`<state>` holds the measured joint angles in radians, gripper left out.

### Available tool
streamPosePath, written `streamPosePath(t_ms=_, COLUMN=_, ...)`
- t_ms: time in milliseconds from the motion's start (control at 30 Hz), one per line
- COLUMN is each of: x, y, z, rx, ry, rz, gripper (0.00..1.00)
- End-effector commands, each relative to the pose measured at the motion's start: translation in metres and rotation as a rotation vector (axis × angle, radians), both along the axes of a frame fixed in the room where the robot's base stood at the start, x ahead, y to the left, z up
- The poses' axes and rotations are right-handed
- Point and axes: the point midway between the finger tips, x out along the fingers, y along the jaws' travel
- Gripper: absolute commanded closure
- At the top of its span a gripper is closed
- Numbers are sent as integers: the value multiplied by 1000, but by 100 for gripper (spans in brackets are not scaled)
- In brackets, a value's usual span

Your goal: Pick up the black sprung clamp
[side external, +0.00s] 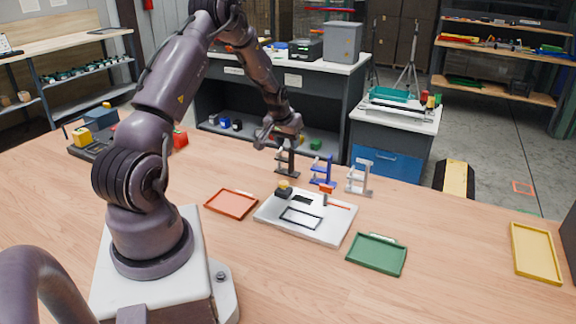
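A dark, black-looking upright clamp (287,163) stands on the wooden table near its back edge. A blue clamp (322,171) and a pale grey clamp (360,177) of similar shape stand to its right, in a row. My gripper (276,140) is at the top of the black clamp, pointing down, and overlaps it in the picture. Whether the fingers touch the clamp is unclear. The fingers are small and dark here, so their opening does not show.
A white board (268,212) with small parts lies in front of the clamps. An orange tray (231,204) lies left of it, a green tray (376,254) right, a yellow tray (536,252) far right.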

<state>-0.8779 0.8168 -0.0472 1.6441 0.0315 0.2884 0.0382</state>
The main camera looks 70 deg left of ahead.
Motion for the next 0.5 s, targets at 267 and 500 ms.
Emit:
streamPosePath(t_ms=267, x=13, y=9, z=-36, rx=-1, ry=2, rz=0, gripper=62)
streamPosePath(t_ms=500, x=15, y=10, z=-39, rx=0, ry=0, rz=0, gripper=62)
